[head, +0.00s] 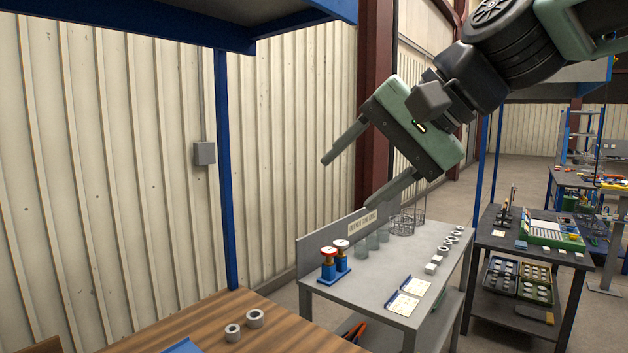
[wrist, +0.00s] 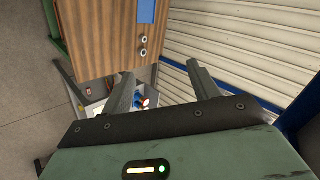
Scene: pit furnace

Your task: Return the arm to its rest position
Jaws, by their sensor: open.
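My gripper (head: 345,177) is at the upper right of the head view, on my raised arm. Its two fingers are spread wide with nothing between them. It is held in the air, in front of the pale corrugated wall and apart from the tables below. In the wrist view my gripper (wrist: 166,88) shows both fingers apart, with the grey table and its red-topped blue fixture far off behind the gap.
A wooden table (head: 285,335) with two metal rings (head: 244,324) is at the lower middle. A grey table (head: 378,315) holds a blue fixture (head: 336,265), glass jars and small parts. A blue post (head: 226,180) and overhead beam stand left. A dark table (head: 505,245) is at right.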

